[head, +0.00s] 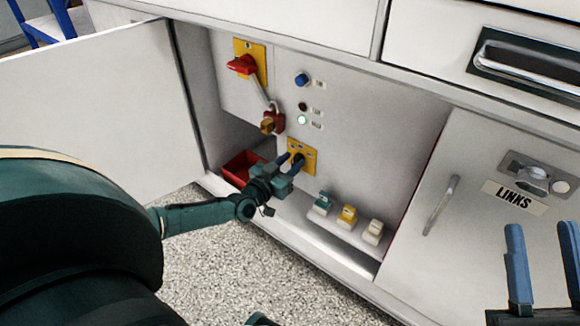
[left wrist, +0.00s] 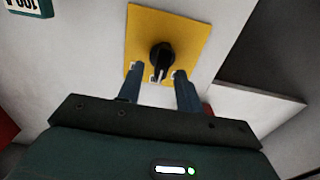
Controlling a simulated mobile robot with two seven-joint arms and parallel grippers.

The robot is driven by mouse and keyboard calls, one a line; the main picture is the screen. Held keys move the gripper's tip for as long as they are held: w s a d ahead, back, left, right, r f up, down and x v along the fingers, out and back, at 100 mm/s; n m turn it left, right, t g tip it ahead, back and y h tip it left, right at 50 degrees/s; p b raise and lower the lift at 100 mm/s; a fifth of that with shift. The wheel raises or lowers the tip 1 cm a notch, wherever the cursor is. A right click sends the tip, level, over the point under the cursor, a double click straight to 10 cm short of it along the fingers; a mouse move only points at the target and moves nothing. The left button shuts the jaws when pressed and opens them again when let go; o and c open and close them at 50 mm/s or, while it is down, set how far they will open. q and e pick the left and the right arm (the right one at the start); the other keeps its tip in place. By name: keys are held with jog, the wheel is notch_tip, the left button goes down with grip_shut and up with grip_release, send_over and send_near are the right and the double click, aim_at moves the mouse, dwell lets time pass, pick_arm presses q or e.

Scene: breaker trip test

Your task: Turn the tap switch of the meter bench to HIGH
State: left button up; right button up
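The tap switch is a black knob (left wrist: 161,56) on a yellow plate (left wrist: 193,32) in the left wrist view. The plate (head: 305,145) also shows low on the cabinet's inner panel in the head view. The knob's narrow end points down in the wrist picture, near the middle of several small white labels, too small to read. My left gripper (left wrist: 159,74) is open, its two fingers close to the plate on either side of the knob's lower end. I cannot tell whether they touch it. My right gripper (head: 542,232) is open and empty at the right edge.
Below are a red bin (head: 238,166) and several plugs (head: 347,216). The open door (head: 100,100) stands left; a LINKS door (head: 470,210) is right.

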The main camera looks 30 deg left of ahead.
pick_arm(q)
grip_shut()
dwell(0.4)
